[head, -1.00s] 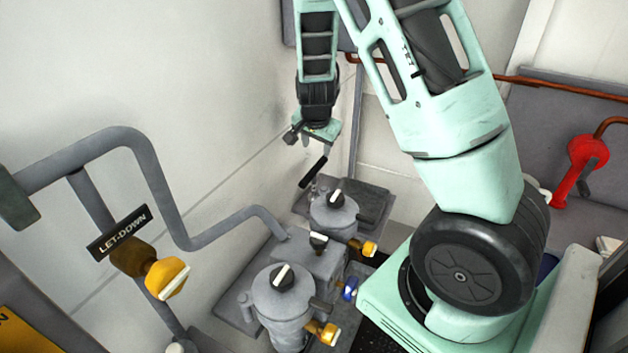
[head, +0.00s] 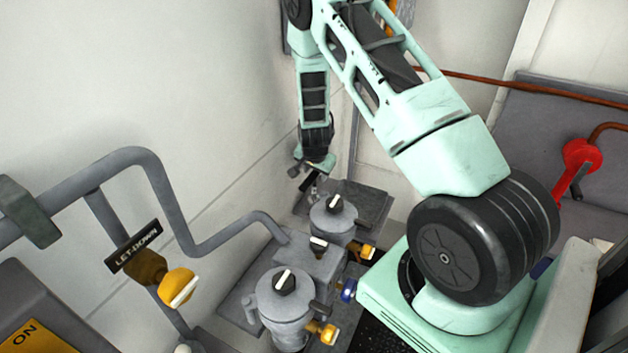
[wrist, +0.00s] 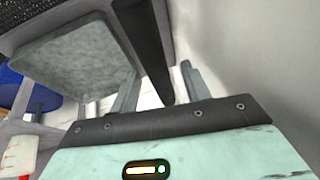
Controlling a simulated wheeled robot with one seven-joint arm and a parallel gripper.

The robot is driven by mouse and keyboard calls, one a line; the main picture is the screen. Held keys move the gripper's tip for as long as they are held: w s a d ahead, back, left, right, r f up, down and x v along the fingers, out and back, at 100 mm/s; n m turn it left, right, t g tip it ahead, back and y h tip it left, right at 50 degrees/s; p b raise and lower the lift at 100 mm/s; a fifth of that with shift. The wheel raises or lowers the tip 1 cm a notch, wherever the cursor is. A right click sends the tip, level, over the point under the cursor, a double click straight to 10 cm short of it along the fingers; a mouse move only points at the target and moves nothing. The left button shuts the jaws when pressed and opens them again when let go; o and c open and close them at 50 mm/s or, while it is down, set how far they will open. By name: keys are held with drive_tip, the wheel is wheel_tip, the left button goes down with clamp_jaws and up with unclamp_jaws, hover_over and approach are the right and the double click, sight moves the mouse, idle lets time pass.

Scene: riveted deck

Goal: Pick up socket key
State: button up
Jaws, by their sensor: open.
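A dark bar that looks like the socket key's handle (wrist: 145,42) reaches down from the top of the wrist view. Its lower end shows between the two grey fingers of my gripper (wrist: 158,90). The fingers are apart, with a gap visible on the right of the bar; I cannot tell whether the left finger touches it. In the head view the same dark bar (head: 308,182) slants just below my gripper (head: 311,170), above the small fittings beside the rear grey canister. The key's lower end cannot be made out.
A grey canister (head: 333,222) with a black knob stands below my gripper, and another (head: 285,310) stands nearer. A grey pipe (head: 160,185) and a yellow-knobbed LET-DOWN valve (head: 178,287) are at the left. The pale wall is close by. A red lever (head: 579,158) is at the right.

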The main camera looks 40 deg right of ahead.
drive_tip(key=shift+w+d+f, duration=0.15)
drive_tip(key=shift+f, duration=0.4)
clamp_jaws()
drive_tip(key=shift+r+b, duration=0.2)
drive_tip(key=shift+b, duration=0.25)
drive_tip(key=shift+r+b, duration=0.15)
drive_tip(key=shift+b, duration=0.2)
wheel_tip(320, 180, up, 6)
drive_tip(key=shift+r+b, duration=0.15)
drive_tip(key=shift+b, duration=0.9)
drive_tip(key=s+d+b, duration=0.3)
drive_tip(key=s+b, duration=0.1)
drive_tip(key=s, duration=0.5)
drive_tip(key=s+d+b, duration=0.3)
drive_tip(key=s+b, duration=0.2)
drive_tip(key=s, duration=0.5)
drive_tip(key=shift+d, duration=0.3)
drive_tip(key=c, duration=0.9)
unclamp_jaws()
